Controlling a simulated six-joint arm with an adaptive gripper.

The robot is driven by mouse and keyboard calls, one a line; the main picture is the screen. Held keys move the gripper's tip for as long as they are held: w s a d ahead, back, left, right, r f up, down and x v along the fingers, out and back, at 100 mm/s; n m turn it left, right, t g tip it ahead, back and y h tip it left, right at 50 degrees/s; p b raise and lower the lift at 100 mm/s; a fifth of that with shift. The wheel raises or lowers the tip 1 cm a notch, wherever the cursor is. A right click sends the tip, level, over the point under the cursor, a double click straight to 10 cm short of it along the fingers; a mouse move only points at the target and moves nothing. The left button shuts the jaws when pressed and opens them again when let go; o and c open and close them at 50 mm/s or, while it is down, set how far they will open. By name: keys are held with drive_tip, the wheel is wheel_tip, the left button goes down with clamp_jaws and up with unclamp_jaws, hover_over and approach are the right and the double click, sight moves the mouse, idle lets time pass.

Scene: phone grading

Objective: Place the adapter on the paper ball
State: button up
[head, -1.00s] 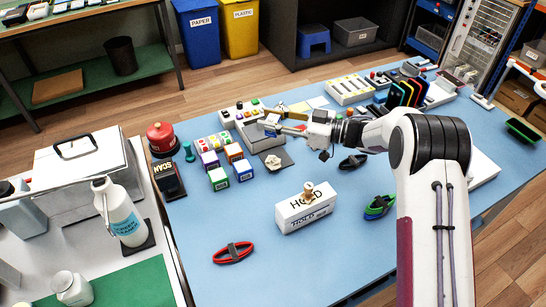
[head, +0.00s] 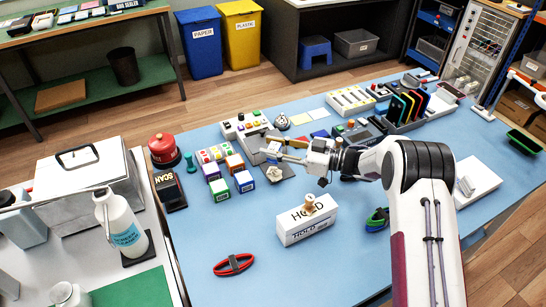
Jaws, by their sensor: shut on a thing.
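My gripper (head: 277,148) is at the middle of the blue table, reaching in from the right. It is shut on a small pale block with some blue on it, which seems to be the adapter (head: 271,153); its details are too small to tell. A small whitish crumpled lump, which looks like the paper ball (head: 274,174), lies on a dark grey pad (head: 287,169). The adapter is just above and behind the paper ball in the picture. I cannot tell whether they touch.
Several coloured cubes (head: 244,181) stand left of the pad. A white HOLD box (head: 306,227) with a tan object on top stands in front. A red clip (head: 233,265) lies at the front. A button panel (head: 246,124) is behind.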

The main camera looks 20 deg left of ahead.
drive_tip(key=shift+f, duration=0.1)
drive_tip(key=shift+f, duration=1.85)
drive_tip(key=shift+f, duration=0.15)
drive_tip(key=o, duration=1.2)
drive_tip(key=shift+d+r, duration=0.15)
drive_tip(key=shift+d, duration=1.85)
drive_tip(key=shift+d+r, duration=0.15)
drive_tip(key=shift+d, duration=1.85)
drive_tip(key=shift+d+r, duration=0.15)
drive_tip(key=shift+d, duration=1.85)
